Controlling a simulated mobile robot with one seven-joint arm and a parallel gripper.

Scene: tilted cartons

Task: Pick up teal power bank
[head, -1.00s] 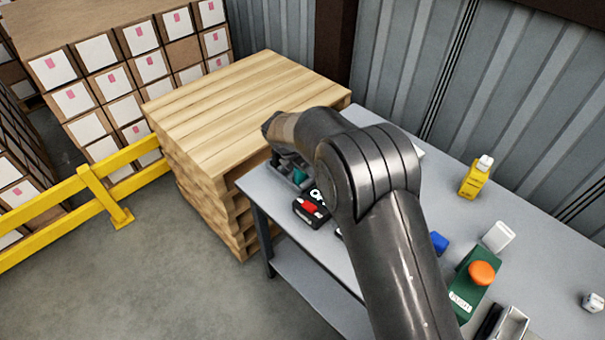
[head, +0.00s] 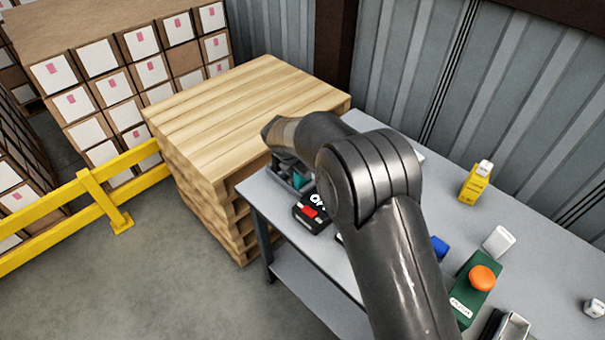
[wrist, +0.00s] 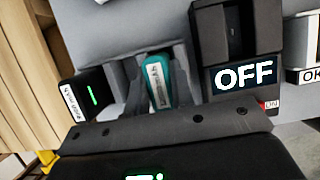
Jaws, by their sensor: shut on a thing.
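The teal power bank (wrist: 158,82) stands between the fingers of my gripper (wrist: 160,72) in the wrist view, with a white label on its near face. The fingers are shut on it, one on each side. In the head view, only a small teal part of the power bank (head: 298,182) shows beside my gripper (head: 291,178), near the far left end of the grey table (head: 408,252). My arm hides much of the area. I cannot tell whether the power bank still touches the table.
A black box with a green light (wrist: 90,103) is close on the left in the wrist view. A black device marked OFF (wrist: 240,45) is close on the right. A wooden pallet stack (head: 235,110) adjoins the table. A yellow bottle (head: 474,184) stands further right.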

